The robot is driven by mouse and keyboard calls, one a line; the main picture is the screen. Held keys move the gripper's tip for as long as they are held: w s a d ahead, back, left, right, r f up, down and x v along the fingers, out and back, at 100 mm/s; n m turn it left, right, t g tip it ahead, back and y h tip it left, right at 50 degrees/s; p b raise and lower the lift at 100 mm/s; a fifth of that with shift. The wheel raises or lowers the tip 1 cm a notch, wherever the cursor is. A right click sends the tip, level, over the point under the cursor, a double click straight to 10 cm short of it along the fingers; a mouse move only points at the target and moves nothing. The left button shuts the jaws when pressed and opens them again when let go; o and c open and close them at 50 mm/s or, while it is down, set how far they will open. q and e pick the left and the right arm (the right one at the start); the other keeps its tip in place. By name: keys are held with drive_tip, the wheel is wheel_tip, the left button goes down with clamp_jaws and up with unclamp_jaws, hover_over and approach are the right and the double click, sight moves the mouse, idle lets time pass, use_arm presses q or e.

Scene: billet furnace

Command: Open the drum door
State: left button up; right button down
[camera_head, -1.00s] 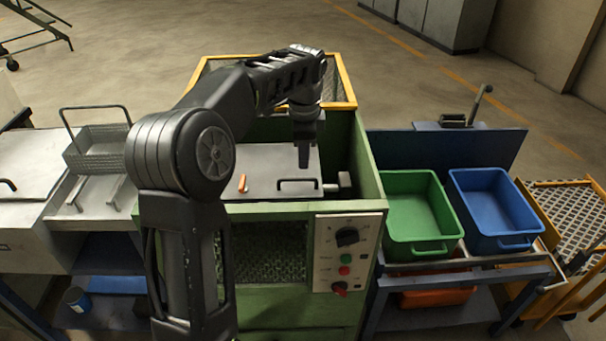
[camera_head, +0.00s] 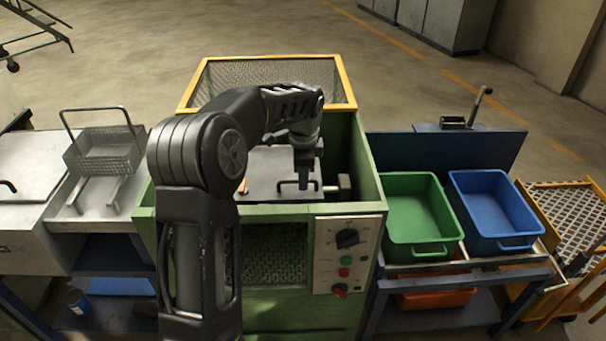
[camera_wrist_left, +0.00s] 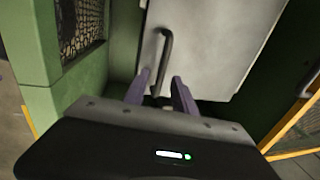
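The drum door is a grey metal panel (camera_head: 270,168) set inside the green machine (camera_head: 362,150). It also shows in the left wrist view (camera_wrist_left: 205,45). A dark bar handle (camera_head: 296,186) is on the panel, and it shows in the left wrist view too (camera_wrist_left: 166,55). My left gripper (camera_head: 304,184) points down at the handle. In the left wrist view its two fingers (camera_wrist_left: 160,88) are apart, with the lower end of the handle between or just beyond them. Contact cannot be told. An orange lever (camera_head: 243,187) is partly hidden by my left arm. My right gripper is not visible.
A control panel (camera_head: 347,254) with a knob and buttons is on the machine's front. A yellow-framed mesh guard (camera_head: 340,78) stands behind. Green (camera_head: 418,212) and blue (camera_head: 492,210) bins are at right. A wire basket (camera_head: 104,152) is at left.

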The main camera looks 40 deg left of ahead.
use_arm(q)
drive_tip(key=shift+c, duration=0.5)
clamp_jaws()
idle(0.8)
